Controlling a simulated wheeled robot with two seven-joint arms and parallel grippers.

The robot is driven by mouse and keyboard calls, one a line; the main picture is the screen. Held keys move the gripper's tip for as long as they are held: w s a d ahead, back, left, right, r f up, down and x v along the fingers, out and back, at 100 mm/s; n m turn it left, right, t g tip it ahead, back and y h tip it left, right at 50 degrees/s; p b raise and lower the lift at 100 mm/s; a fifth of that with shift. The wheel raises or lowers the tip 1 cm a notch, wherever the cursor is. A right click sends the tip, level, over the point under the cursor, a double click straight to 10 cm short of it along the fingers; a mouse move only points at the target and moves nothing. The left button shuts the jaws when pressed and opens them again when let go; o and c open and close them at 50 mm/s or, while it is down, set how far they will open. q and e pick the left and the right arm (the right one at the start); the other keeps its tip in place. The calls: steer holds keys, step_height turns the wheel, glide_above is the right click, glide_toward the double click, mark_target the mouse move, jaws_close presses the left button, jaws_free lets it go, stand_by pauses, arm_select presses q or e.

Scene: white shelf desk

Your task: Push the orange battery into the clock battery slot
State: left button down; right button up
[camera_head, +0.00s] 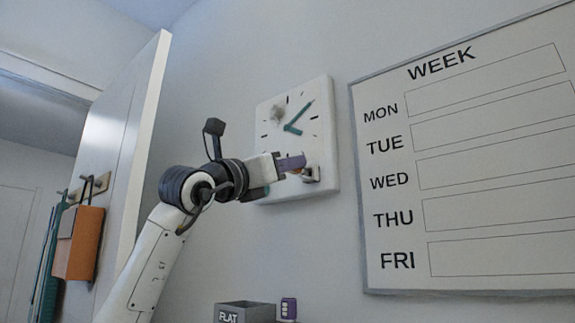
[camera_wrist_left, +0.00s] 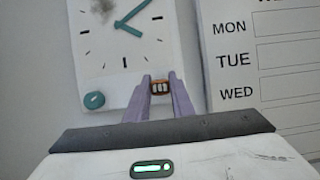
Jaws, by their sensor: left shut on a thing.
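The white wall clock (camera_head: 322,130) has teal hands and dark hour marks, and fills the upper left of the left wrist view (camera_wrist_left: 112,62). A small slot fitting (camera_head: 311,175) sits low on its face. My left gripper (camera_head: 294,163) reaches in from the left, its purple-grey fingers at the lower clock face beside that fitting. In the left wrist view these fingers (camera_wrist_left: 161,86) are shut on the small orange battery (camera_wrist_left: 160,88). Whether the battery is inside the slot cannot be told, as the fingers hide much of it. My right gripper is out of view.
A whiteboard marked WEEK (camera_head: 445,160) hangs to the right of the clock. A grey box marked FLAT (camera_head: 244,313) and a small purple object (camera_head: 288,308) are below. A white door panel (camera_head: 125,140) with a hanging orange item (camera_head: 80,245) is left.

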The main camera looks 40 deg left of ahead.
arm_select(q)
steer(key=shift+w+d+p, duration=0.1)
steer(key=shift+w+p, duration=0.7)
steer(key=shift+w, duration=0.6)
steer(key=c, duration=1.5)
jaws_free()
steer(key=shift+o, duration=0.2)
steer(key=shift+s+f, duration=0.15)
steer(key=b+v, duration=0.3)
steer(key=v, duration=0.6)
steer(key=shift+s, duration=0.45)
